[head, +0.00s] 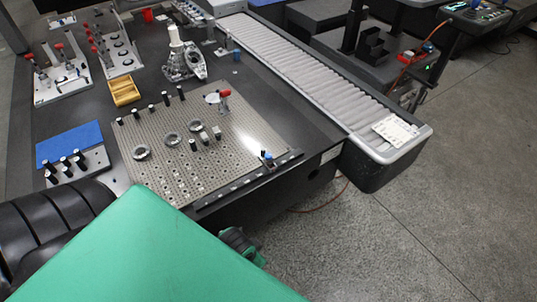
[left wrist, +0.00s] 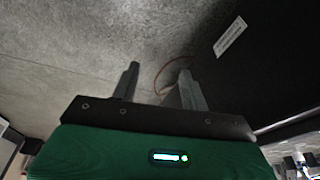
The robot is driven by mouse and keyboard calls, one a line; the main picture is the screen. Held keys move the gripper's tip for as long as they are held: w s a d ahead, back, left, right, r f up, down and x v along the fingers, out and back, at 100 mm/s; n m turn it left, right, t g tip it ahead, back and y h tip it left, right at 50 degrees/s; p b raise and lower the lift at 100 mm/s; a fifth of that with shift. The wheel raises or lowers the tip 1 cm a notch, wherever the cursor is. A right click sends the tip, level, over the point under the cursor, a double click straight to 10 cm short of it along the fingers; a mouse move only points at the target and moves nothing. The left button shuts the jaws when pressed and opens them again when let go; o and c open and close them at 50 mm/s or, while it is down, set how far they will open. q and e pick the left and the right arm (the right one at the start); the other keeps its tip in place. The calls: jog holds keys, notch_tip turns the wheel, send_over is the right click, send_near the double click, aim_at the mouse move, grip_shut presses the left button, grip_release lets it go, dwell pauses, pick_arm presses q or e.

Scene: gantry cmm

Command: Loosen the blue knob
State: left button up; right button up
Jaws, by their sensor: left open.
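The blue knob (head: 267,155) is small and sits on a clamp-like fitting at the right front edge of the perforated metal plate (head: 215,165). My left gripper shows in the left wrist view (left wrist: 160,88) with its two fingers apart and nothing between them. Concrete floor and the dark side of the table lie beyond the fingers. In the head view, my large green arm link covers the lower left, and the left fingertips cannot be made out. The gripper is apart from the knob. My right gripper is in neither view.
The plate carries several metal rings and black pins. A blue pad (head: 69,143), a yellow tray (head: 124,91) and a white-topped probe (head: 176,50) stand around it. A roller conveyor (head: 290,60) runs along the right side. Open floor lies at the lower right.

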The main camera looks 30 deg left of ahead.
pick_arm(q)
notch_tip(320, 180, up, 9)
jog(key=w+d+m+h, duration=0.1)
jog(key=w+d+m, duration=0.1)
jog(key=w+m, duration=0.1)
jog(key=w+d+r+m+h, duration=0.1)
jog(key=w+d+r+m, duration=0.15)
jog(key=w+m, duration=0.3)
notch_tip(320, 180, up, 12)
jog(key=m+g+y, duration=0.2)
jog(key=m+g, duration=0.1)
jog(key=m, duration=1.1)
send_over(268, 155)
notch_tip(268, 155, down, 6)
jog(key=shift+f, duration=0.2)
notch_tip(268, 155, down, 5)
jog(key=shift+f, duration=0.65)
grip_shut()
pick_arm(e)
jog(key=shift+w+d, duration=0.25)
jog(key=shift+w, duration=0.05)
